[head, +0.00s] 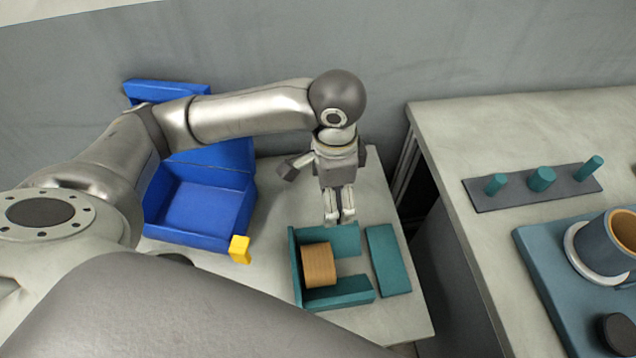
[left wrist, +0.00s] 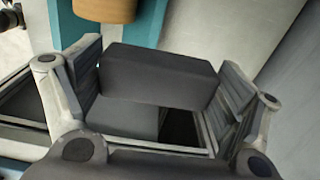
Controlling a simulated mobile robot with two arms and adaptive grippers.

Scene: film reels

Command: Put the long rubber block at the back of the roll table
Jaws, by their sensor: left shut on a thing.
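My left gripper (head: 340,217) points down above the rear edge of the teal holder (head: 358,292) on the pale table (head: 405,312). In the left wrist view it is shut on a long dark grey block (left wrist: 160,75), which spans the space between its two fingers. In the head view I cannot make out the block at the fingertips. A wooden roll (head: 320,265) sits inside the teal holder; its edge also shows at the top of the left wrist view (left wrist: 104,10). My right gripper is not in view.
A teal slab (head: 388,260) lies right of the holder. A blue bin (head: 205,205) and a small yellow block (head: 240,248) are to the left. A grey wall stands behind.

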